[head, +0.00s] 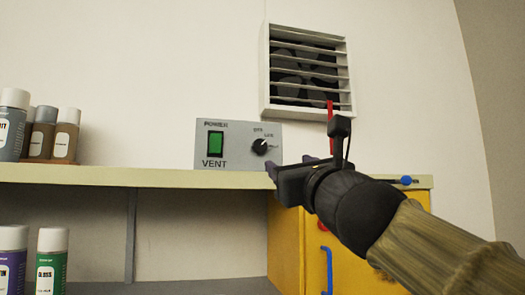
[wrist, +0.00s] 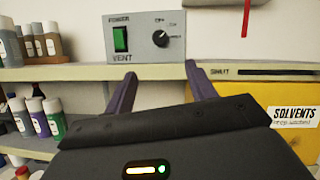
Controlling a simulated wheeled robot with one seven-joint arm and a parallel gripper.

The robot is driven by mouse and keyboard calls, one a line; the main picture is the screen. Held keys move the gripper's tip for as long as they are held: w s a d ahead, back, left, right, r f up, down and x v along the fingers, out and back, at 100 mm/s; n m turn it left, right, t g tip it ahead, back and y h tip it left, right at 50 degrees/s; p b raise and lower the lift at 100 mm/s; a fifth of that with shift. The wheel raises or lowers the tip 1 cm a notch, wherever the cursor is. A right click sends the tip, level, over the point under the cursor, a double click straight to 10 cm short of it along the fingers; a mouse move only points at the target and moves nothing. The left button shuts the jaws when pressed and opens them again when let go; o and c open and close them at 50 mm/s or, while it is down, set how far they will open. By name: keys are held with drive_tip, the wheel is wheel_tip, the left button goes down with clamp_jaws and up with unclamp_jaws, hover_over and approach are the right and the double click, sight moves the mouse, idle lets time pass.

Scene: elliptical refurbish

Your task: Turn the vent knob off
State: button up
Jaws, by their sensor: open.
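The vent control box (head: 226,155) is grey and stands on the shelf against the wall; it also shows in the wrist view (wrist: 143,52). It has a green power switch (head: 215,143) on its left and a black round vent knob (head: 260,147) on its right, with small labels around it. In the wrist view the knob (wrist: 160,38) has a light mark toward its lower right label. My gripper (head: 272,170) is open and empty, in front of and below the box. In the wrist view its two purple fingers (wrist: 158,85) stand apart below the knob, not touching it.
A slatted vent (head: 308,70) with a red strip (head: 330,109) is on the wall above right. Spray cans and bottles (head: 42,130) stand at the shelf's left. A yellow solvents cabinet (head: 287,240) is below right. The shelf edge (head: 120,177) runs beneath the box.

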sight(261, 147)
drive_tip(key=shift+w, duration=0.1)
drive_tip(key=p+x, duration=1)
drive_tip(key=x, duration=0.6)
drive_tip(key=shift+w+a+r+p, duration=0.15)
drive_tip(key=shift+w+p, duration=0.15)
drive_tip(key=shift+p, duration=0.05)
drive_tip(key=shift+w+a, duration=0.1)
drive_tip(key=shift+w, duration=0.25)
drive_tip(key=c, duration=1)
